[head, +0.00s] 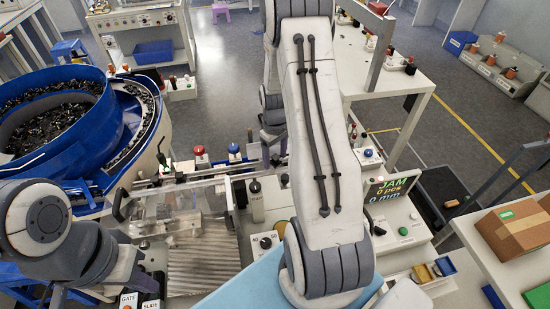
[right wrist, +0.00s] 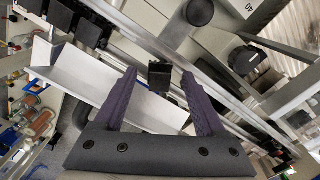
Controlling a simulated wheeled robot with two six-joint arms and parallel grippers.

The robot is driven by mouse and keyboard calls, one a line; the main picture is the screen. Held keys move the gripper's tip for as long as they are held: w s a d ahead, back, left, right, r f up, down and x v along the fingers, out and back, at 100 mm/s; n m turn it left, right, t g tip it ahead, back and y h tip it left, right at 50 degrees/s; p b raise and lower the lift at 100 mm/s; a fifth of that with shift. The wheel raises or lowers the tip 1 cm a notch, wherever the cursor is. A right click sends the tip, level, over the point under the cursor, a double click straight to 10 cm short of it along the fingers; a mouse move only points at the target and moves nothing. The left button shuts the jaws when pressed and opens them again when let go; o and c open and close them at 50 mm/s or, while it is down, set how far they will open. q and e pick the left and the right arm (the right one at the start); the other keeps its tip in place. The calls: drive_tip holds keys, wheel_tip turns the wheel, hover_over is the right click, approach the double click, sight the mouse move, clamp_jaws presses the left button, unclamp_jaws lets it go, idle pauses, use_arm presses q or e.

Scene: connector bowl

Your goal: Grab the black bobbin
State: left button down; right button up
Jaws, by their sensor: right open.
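A small dark block (right wrist: 160,75), which looks like the black bobbin, shows in the right wrist view near the edge of a pale angled channel. It lies in the picture between the two purple fingers of my right gripper (right wrist: 160,82). The fingers are apart and I see no contact with the block. In the head view the purple fingers of my right gripper (head: 272,148) show in part behind my right arm, and I cannot make out the block there.
A blue bowl feeder (head: 60,75) full of small dark parts stands at the left. Metal rails and the pale channel (right wrist: 100,85) surround the right gripper. A display reading JAM (head: 392,187) and a cardboard box (head: 515,228) are at the right.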

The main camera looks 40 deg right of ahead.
drive_tip(key=shift+f, duration=0.2)
clamp_jaws()
drive_tip(key=shift+r, duration=0.15)
